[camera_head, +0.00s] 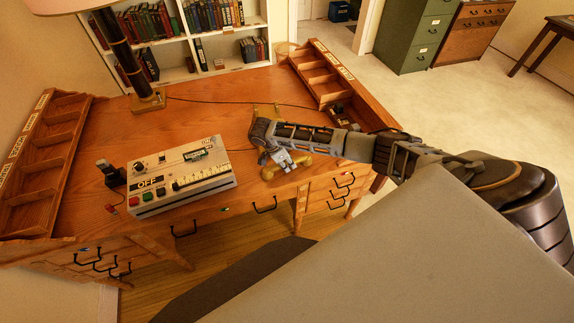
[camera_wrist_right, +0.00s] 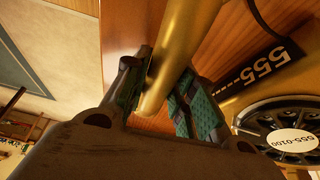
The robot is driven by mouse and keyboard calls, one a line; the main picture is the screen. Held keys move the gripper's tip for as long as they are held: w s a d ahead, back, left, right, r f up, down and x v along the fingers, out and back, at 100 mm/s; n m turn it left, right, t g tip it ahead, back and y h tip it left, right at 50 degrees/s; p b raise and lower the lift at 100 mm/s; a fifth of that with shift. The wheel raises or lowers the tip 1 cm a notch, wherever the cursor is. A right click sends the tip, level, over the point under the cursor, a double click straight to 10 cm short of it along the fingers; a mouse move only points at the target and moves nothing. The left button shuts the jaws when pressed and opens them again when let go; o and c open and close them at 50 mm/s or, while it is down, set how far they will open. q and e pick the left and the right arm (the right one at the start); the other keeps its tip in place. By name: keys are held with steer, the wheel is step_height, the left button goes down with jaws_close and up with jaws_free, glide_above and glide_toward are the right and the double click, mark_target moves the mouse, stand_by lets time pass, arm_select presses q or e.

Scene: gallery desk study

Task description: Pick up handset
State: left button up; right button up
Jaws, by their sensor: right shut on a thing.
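A golden handset (camera_wrist_right: 182,60) runs between the two fingers of my right gripper (camera_wrist_right: 165,95) in the wrist view, and the fingers are shut on it. In the head view my right gripper (camera_head: 278,158) reaches over the desk's front part, with brassy parts of the handset (camera_head: 298,167) showing beside it. The gold telephone base (camera_wrist_right: 232,105), with a dark rotary dial and a 555-0100 label, is right beside the gripper in the wrist view. The gripper hides much of the phone in the head view. My left gripper is not in view.
The wooden desk (camera_head: 225,105) carries a grey control box (camera_head: 180,178) marked OFF at left of the gripper. A lamp base (camera_head: 148,100) stands at the back left. Wooden organisers stand at the left (camera_head: 42,160) and right (camera_head: 325,75). A dark cord crosses the desk.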

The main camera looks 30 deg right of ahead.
steer(key=shift+r, duration=0.15)
jaws_close()
steer(key=shift+b, duration=0.4)
step_height(320, 180, up, 10)
steer(key=shift+r, duration=0.15)
steer(key=shift+w, duration=0.1)
stand_by(0.7)
